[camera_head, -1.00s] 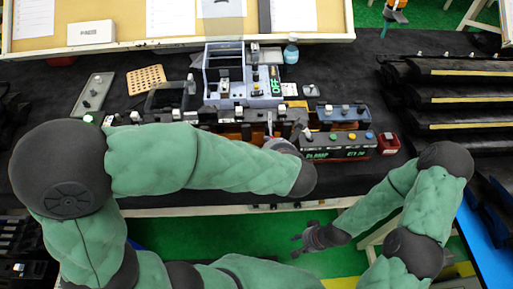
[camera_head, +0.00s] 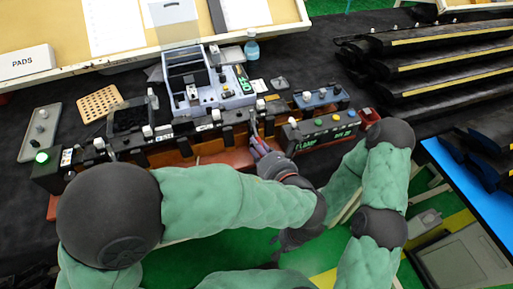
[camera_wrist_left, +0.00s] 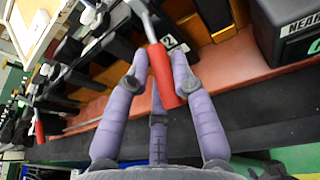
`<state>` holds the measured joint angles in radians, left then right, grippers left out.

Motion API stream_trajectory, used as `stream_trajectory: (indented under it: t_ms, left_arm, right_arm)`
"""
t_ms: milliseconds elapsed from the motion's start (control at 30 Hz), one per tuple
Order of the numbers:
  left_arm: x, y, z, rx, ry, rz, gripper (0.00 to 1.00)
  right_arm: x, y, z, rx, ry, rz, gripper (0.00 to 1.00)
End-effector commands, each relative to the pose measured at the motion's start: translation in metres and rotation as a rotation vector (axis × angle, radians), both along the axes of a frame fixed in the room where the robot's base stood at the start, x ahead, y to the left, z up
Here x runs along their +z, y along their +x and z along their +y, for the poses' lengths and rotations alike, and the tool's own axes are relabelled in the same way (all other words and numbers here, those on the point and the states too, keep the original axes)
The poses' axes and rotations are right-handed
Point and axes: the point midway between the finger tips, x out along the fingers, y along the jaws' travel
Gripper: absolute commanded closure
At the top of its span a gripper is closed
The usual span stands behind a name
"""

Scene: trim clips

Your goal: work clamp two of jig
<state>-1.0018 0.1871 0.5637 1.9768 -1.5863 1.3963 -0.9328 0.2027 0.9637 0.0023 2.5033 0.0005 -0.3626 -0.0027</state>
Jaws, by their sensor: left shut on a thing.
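The jig (camera_head: 180,152) is a long black rail with several clamps on an orange-red base. Clamp two has a red handle (camera_wrist_left: 160,75) on a metal lever, beside a white label "2" (camera_wrist_left: 169,42) in the left wrist view. My left gripper (camera_wrist_left: 160,82) has its purple fingers closed around this red handle. In the head view the left gripper (camera_head: 262,152) is at the front of the jig, right of its middle. My right gripper (camera_head: 283,240) hangs low in front of the table, partly behind my left forearm; its fingers are unclear.
A dark control box (camera_head: 320,132) with coloured buttons and green text stands right of the clamp. A grey-blue bin unit (camera_head: 190,75) stands behind the jig. Another red handle (camera_wrist_left: 39,130) shows at left in the wrist view. Black trim strips (camera_head: 430,60) lie at right.

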Motion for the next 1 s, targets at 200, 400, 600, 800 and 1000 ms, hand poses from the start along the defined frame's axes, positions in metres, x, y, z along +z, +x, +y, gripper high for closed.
stream_trajectory:
  t_ms: [200, 400, 600, 800, 1000]
  left_arm:
    - [-0.004, -0.001, 0.0, -0.004, 0.009, 0.008, 1.0]
    - [-0.003, -0.001, 0.0, -0.003, 0.006, 0.007, 0.5]
    - [-0.002, 0.0, 0.0, -0.001, 0.003, 0.005, 0.5]
    - [0.003, -0.01, -0.005, -0.005, 0.002, 0.002, 0.5]
    - [0.013, -0.04, -0.019, -0.008, 0.001, 0.001, 0.5]
  right_arm:
    - [0.0, 0.0, 0.0, 0.0, 0.0, 0.0, 0.6]
    - [0.0, 0.0, 0.0, 0.0, 0.0, 0.0, 0.6]
    - [0.0, 0.0, 0.0, 0.0, 0.0, 0.0, 0.6]
    - [0.0, 0.0, 0.0, 0.0, 0.0, 0.0, 0.6]
    - [0.0, 0.0, 0.0, 0.0, 0.0, 0.0, 0.6]
